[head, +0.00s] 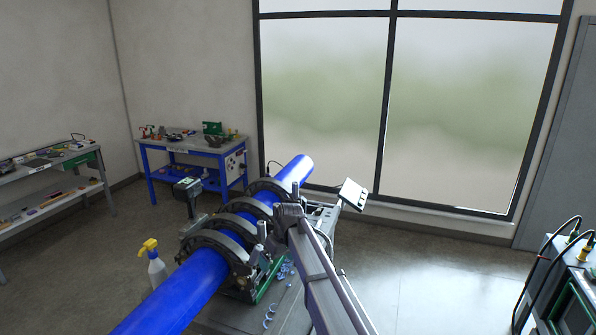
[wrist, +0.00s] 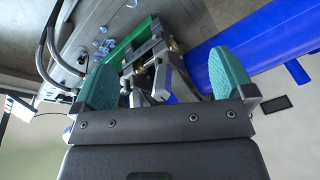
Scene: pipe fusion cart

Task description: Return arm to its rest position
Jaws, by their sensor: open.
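My gripper (wrist: 164,82) is open in the wrist view, with its two green pads wide apart and nothing held between them. Beyond the pads are the clamp hardware of the fusion machine and a blue pipe (wrist: 283,35). In the head view my arm reaches up from the bottom, with its end close to the right side of the clamps; the fingers cannot be made out there. The blue pipe (head: 190,285) runs diagonally through several dark ring clamps (head: 222,248) on the cart (head: 230,318).
A yellow-topped spray bottle (head: 156,268) stands left of the pipe. Small blue rings or scraps (head: 284,270) lie on the cart. A tilted panel (head: 353,194) stands behind. A blue workbench (head: 195,150) and grey shelves (head: 60,165) are at left; green equipment (head: 570,300) is at right. Floor between is clear.

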